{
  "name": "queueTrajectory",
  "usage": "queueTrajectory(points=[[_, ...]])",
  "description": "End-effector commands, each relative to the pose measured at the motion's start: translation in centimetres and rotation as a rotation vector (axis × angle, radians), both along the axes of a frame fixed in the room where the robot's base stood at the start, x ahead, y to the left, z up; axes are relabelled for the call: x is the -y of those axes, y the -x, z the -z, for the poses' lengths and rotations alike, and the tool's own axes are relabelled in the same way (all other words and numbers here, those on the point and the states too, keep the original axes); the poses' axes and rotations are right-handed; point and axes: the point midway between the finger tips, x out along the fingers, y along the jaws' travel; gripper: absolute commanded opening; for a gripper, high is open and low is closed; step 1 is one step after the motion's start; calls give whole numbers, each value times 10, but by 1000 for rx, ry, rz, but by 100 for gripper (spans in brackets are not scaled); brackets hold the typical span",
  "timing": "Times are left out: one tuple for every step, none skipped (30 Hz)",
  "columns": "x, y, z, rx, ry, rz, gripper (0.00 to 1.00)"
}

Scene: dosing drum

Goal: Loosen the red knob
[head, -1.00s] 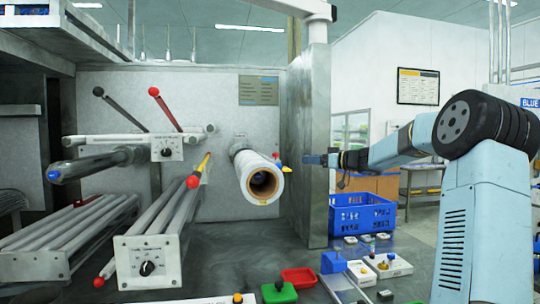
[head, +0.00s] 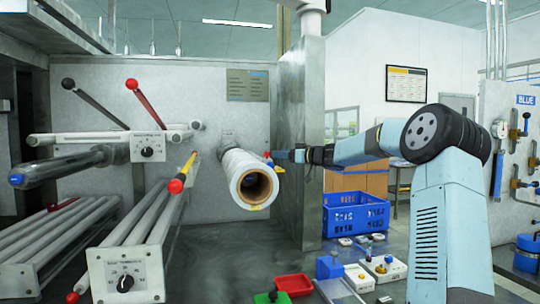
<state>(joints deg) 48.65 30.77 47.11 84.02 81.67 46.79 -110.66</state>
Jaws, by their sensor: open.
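Several red knobs show in the head view, and I cannot tell which one the task names. A red ball (head: 131,84) tops a lever at the back panel. Another red ball (head: 175,186) ends a yellow-tipped rod left of the white roll (head: 240,166). A third red ball (head: 72,297) is low at the left. Small red, blue and yellow parts (head: 277,168) sit at the roll's right side. My gripper (head: 287,155) is open, beside these small parts, pointing left. Its fingers are small and dark, and whether they touch anything is unclear.
A metal post (head: 300,130) stands just behind my gripper. A blue crate (head: 355,214) is on the right. A red tray (head: 294,284) and small switch boxes (head: 385,268) are at the front. A roller frame (head: 128,268) fills the lower left.

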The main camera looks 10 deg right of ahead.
Motion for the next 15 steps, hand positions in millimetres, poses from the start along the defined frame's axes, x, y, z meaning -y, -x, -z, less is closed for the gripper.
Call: queueTrajectory(points=[[-8,-7,0,1,-1,-3,55],[-11,-10,0,1,0,-3,55],[-15,-15,0,0,0,-3,55],[-19,-18,1,0,0,-2,55],[-22,-21,1,-1,-1,-2,55],[-25,-25,0,0,-1,-1,55],[-28,-27,0,0,-1,-2,55],[-30,-29,0,-1,-1,-2,55],[-32,-32,0,-1,-1,0,55],[-33,-34,0,0,0,0,55],[-35,-35,0,0,0,1,55],[-37,-37,0,0,0,0,55],[-37,-38,0,0,0,0,55],[-38,-39,0,0,0,0,55],[-39,-39,0,0,0,0,55]])
